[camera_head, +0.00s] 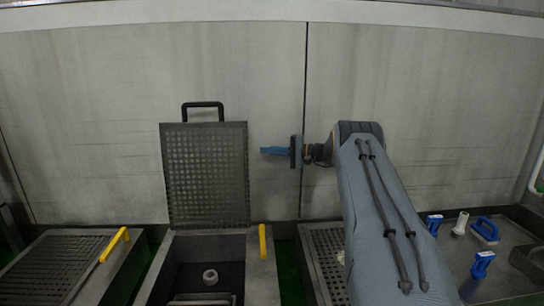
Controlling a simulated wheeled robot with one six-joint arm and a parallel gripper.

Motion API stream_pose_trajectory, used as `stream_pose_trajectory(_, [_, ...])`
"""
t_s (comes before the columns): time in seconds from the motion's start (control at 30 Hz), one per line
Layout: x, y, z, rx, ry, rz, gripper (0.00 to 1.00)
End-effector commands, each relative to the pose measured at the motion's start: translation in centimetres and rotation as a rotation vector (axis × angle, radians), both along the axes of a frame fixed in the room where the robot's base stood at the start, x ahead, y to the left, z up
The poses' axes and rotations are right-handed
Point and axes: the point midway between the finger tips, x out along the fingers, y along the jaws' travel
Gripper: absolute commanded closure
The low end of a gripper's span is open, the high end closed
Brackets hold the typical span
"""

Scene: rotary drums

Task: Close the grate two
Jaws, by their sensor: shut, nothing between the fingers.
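One perforated metal grate (205,168) stands open and upright at the back of the middle drum housing, with a black handle (203,105) on its top edge. I see no number on it. The opening (195,272) below it is uncovered and shows a dark inside with a white round fitting (210,277). My gripper (264,150) has blue fingers pointing left. It is shut and empty, to the right of the upright grate at about mid-height in the picture. Whether its tips touch the grate's right edge is hard to tell, but a narrow gap shows.
A grate with a yellow handle (115,244) lies flat at the left. Another yellow handle (263,242) stands right of the opening. A grey wall (90,120) stands close behind. My arm hides part of the right-hand grate (328,250).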

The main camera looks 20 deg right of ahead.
Motion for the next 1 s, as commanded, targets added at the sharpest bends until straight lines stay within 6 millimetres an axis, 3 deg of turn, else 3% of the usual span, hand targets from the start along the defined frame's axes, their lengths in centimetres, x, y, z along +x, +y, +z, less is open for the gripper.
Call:
stream_pose_trajectory(0.27, [3.7,4.5,-0.7,0.000,0.000,0.002,1.00])
stream_pose_trajectory(0.7, [0.5,5.6,0.2,0.000,0.001,0.000,1.00])
stream_pose_trajectory(1.0, [-0.1,5.8,0.2,0.000,0.001,-0.001,1.00])
